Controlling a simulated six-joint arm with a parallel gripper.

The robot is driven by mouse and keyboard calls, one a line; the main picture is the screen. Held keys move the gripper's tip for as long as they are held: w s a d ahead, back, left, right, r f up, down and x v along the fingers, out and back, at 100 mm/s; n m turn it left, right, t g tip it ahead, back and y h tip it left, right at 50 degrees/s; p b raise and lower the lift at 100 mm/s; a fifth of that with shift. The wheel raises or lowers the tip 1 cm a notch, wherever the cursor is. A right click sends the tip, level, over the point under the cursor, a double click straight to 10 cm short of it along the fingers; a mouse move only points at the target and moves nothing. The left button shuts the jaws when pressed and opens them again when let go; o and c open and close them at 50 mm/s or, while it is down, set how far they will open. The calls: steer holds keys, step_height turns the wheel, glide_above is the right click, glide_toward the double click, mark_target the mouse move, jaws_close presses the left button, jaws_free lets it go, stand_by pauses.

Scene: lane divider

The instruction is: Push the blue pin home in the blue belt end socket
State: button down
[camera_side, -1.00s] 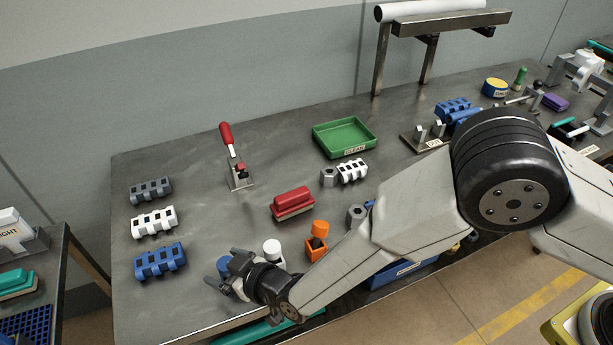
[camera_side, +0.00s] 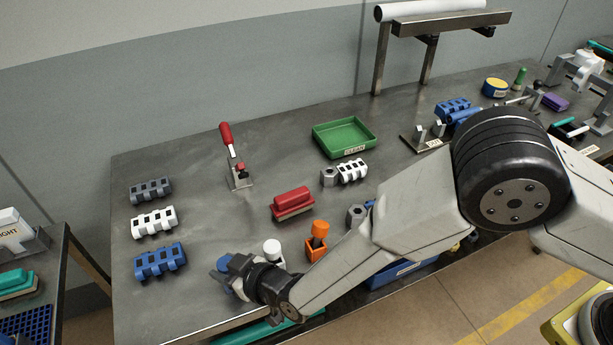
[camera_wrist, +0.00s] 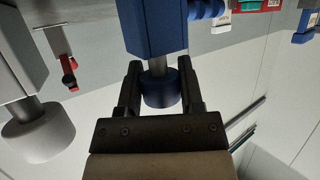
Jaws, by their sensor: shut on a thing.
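The blue pin (camera_wrist: 160,94) has a round blue head and a metal shaft. In the wrist view its head sits between the jaws of my gripper (camera_wrist: 160,76), which is shut on it. A length of bare shaft shows between the head and the blue belt end socket (camera_wrist: 156,28), where the shaft meets the block. In the side view my gripper (camera_side: 232,270) is low at the table's front left. Only a bit of blue (camera_side: 223,263) shows beside it there; the rest is hidden by the gripper.
A white-headed pin (camera_side: 272,248) stands close to the right of my gripper, also seen in the wrist view (camera_wrist: 38,132). An orange socket with its pin (camera_side: 317,248) is farther right. Blue, white and grey belt pieces lie left. A red-handled clamp (camera_side: 228,138) stands behind.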

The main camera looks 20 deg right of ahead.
steer(key=shift+r, duration=0.15)
steer(key=shift+r, duration=0.95)
steer(key=s+d+r, duration=0.9)
steer(key=s+r, duration=0.1)
steer(key=shift+s+r, duration=0.25)
steer(key=shift+r, duration=0.15)
steer(key=shift+d+r, duration=0.1)
steer(key=shift+r, duration=0.5)
steer(key=shift+r, duration=0.7)
steer(key=shift+r, duration=0.35)
steer(key=shift+r, duration=0.7)
steer(key=shift+r, duration=0.4)
